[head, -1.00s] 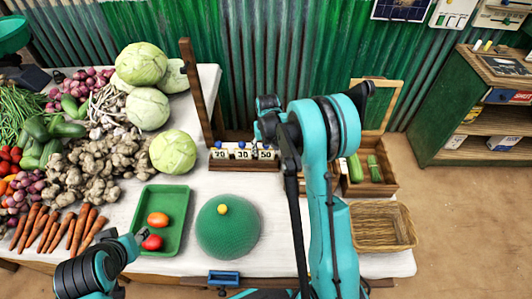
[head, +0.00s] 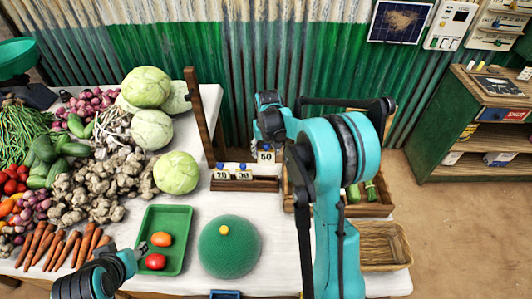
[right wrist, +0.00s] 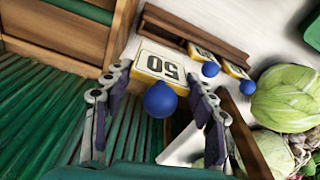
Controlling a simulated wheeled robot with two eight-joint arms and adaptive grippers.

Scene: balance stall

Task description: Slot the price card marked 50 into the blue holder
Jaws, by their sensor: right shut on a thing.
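The price card marked 50 (head: 265,156) is white with a blue knob, held up behind the right end of the wooden card rack (head: 255,184). In the head view my right arm partly hides the gripper and card. The blue holder (head: 224,294) shows only as a sliver at the bottom edge, at the table's front. My left gripper (head: 138,252) is beside the green tray; its jaws are too small to read.
Two other cards (head: 233,171) stand in the rack. A green dome cushion (head: 229,246) with a yellow knob lies between rack and holder. The green tray (head: 152,269) holds two tomatoes. A wooden post (head: 198,115), a wooden crate (head: 372,209) and a wicker basket (head: 384,262) stand nearby.

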